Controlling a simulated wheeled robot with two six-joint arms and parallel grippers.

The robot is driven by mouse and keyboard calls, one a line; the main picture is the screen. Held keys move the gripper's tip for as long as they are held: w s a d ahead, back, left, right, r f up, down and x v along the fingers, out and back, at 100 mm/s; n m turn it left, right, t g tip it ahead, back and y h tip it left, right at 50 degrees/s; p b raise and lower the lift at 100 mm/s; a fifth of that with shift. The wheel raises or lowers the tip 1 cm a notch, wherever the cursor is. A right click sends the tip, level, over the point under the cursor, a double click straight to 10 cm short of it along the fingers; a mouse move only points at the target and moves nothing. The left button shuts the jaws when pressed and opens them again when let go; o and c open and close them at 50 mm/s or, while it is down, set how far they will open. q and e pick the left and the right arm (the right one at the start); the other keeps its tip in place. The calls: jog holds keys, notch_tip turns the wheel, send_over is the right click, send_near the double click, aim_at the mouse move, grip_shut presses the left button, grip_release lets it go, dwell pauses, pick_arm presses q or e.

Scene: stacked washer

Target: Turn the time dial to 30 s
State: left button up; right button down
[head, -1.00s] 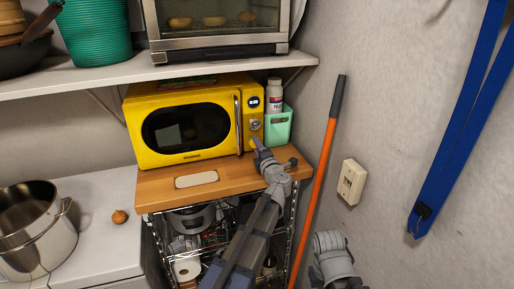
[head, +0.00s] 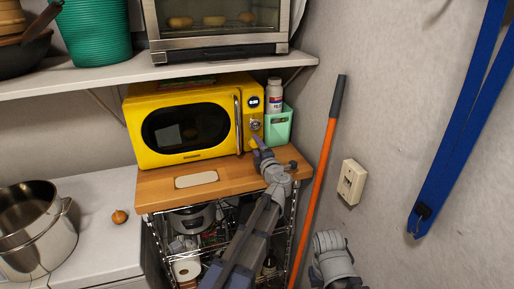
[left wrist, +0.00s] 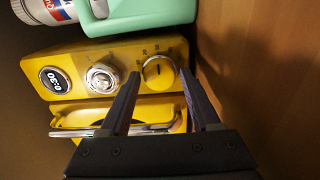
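The yellow microwave (head: 190,124) stands on a wooden top. Its control panel shows sideways in the left wrist view: a round display (left wrist: 57,81) that appears to read 0:30, a silver dial (left wrist: 103,78) and a yellow dial (left wrist: 158,71) with a dark pointer mark and small markings around it. I take the yellow dial as the time dial. My left gripper (left wrist: 165,80) is open, its fingers apart on either side of the yellow dial in that view; I cannot tell whether they touch it. In the head view the left gripper (head: 257,143) is at the panel's lower end. My right gripper is out of view.
A mint-green holder (head: 279,126) with a white bottle (head: 274,92) stands right beside the microwave. The microwave's handle (head: 238,123) is left of the panel. An orange pole (head: 316,190) leans on the wall to the right. A shelf (head: 110,72) with a toaster oven is above.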

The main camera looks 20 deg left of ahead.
pick_arm(q)
jog(key=shift+o, duration=1.2)
jog(key=v, duration=0.8)
